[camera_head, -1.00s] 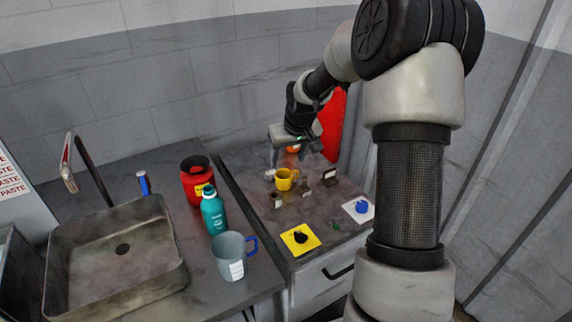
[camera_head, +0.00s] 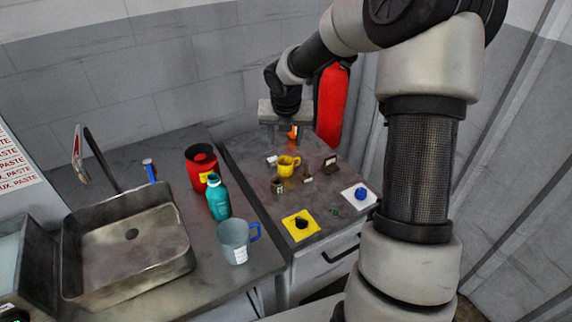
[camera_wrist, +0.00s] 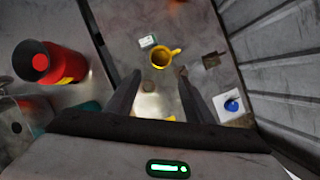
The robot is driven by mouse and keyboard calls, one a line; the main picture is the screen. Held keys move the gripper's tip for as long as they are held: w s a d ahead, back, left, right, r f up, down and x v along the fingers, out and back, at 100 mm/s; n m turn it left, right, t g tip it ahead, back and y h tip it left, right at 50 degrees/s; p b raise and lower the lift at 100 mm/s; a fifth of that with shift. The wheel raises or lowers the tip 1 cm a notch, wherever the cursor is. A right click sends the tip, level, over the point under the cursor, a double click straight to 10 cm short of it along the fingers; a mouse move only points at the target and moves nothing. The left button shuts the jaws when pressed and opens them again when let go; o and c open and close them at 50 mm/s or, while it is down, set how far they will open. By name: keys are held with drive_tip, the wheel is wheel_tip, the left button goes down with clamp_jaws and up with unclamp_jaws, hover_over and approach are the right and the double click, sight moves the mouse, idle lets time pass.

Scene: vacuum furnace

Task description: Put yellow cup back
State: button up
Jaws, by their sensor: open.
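The yellow cup (camera_head: 287,165) stands upright on the dark top of the right-hand cabinet (camera_head: 300,210), among several small items. It also shows in the wrist view (camera_wrist: 160,58), beyond my fingertips and near the picture's middle, with its handle to the upper right. My gripper (camera_head: 286,142) is above the back of this cabinet top, behind the cup in the head view. In the wrist view its two fingers (camera_wrist: 157,82) are apart with nothing held between them. The fingers do not touch the cup.
A red container (camera_head: 201,168), a teal bottle (camera_head: 217,198) and a grey-blue mug (camera_head: 235,240) stand beside the sink (camera_head: 125,245). A yellow square (camera_head: 312,226) and a white square (camera_head: 349,196) lie toward the cabinet's front. A red cylinder (camera_head: 331,105) stands behind it.

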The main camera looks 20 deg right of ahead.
drive_tip(key=b, duration=0.1)
approach(286, 162)
drive_tip(key=x, duration=0.5)
drive_tip(key=shift+a+f, duration=0.1)
drive_tip(key=shift+a, duration=0.05)
drive_tip(key=shift+x, duration=2.95)
drive_tip(key=c, duration=0.8)
